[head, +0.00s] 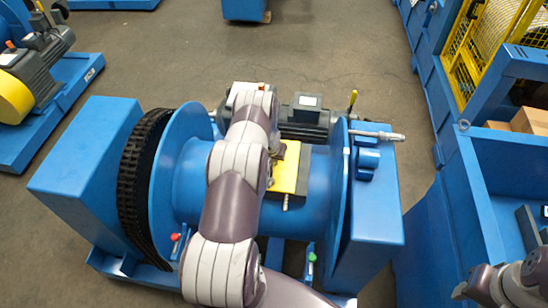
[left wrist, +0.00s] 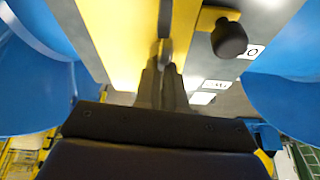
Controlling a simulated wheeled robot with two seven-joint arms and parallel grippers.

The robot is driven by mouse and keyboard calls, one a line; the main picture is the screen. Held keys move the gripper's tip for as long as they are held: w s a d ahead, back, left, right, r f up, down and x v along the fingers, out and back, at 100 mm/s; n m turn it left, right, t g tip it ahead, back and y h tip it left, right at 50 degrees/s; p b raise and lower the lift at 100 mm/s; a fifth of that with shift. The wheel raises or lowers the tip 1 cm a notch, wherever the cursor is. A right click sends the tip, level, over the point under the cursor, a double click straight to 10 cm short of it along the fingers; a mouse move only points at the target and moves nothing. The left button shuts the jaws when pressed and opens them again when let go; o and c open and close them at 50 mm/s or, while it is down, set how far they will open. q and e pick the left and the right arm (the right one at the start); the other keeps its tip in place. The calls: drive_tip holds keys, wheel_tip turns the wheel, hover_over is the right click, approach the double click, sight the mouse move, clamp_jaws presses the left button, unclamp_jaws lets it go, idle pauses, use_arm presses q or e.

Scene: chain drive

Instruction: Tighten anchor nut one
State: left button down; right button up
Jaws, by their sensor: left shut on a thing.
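My left arm reaches over a blue winch drum (head: 316,190) in the head view, and the arm hides much of the work spot. In the left wrist view my left gripper (left wrist: 164,62) is shut on a small slim part beside a yellow bar (left wrist: 112,40). The part is mostly hidden between the fingers, so I cannot tell if it is anchor nut one. A black round knob (left wrist: 229,40) on a yellow bracket is just right of the fingers. White labels (left wrist: 215,84) mark the grey plate. My right gripper (head: 462,291) is at the lower right, its jaws unclear.
The yellow block (head: 290,172) sits on the drum. A motor (head: 305,118) stands behind it, and a grey rod (head: 378,135) sticks out at right. A blue bin (head: 455,215) stands at the right. Grey floor (head: 180,60) is open behind.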

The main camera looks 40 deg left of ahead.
use_arm(q)
drive_tip(key=shift+s+f+m+h+b, duration=0.1)
drive_tip(key=shift+f+m+h+b, duration=0.15)
drive_tip(key=shift+m, duration=0.55)
drive_tip(key=m+h+b, duration=0.1)
drive_tip(key=m, duration=0.2)
drive_tip(key=shift+a+m, duration=0.1)
drive_tip(key=shift+m, duration=0.3)
drive_tip(key=m+h+b, duration=0.1)
drive_tip(key=m, duration=0.1)
drive_tip(key=m+h+b, duration=0.1)
drive_tip(key=m+b, duration=0.1)
drive_tip(key=shift+f+m, duration=0.2)
drive_tip(key=shift+m, duration=0.1)
drive_tip(key=m+g+b, duration=0.1)
drive_tip(key=m+b, duration=0.2)
drive_tip(key=m+h+b, duration=0.1)
drive_tip(key=m+b, duration=0.2)
drive_tip(key=m+g+b, duration=0.1)
drive_tip(key=m+b, duration=0.2)
drive_tip(key=shift+a+f+g+h+b, duration=0.1)
drive_tip(key=shift+a+g+h+b, duration=0.05)
drive_tip(key=shift+g+h+b, duration=0.2)
drive_tip(key=shift+w+r+m+g+b, duration=0.1)
drive_tip(key=shift+m+g+b, duration=0.2)
drive_tip(key=shift+m+b, duration=0.55)
drive_tip(key=shift+w+r+m+g+b, duration=0.1)
drive_tip(key=shift+m+g+b, duration=0.15)
drive_tip(key=shift+m+b, duration=0.55)
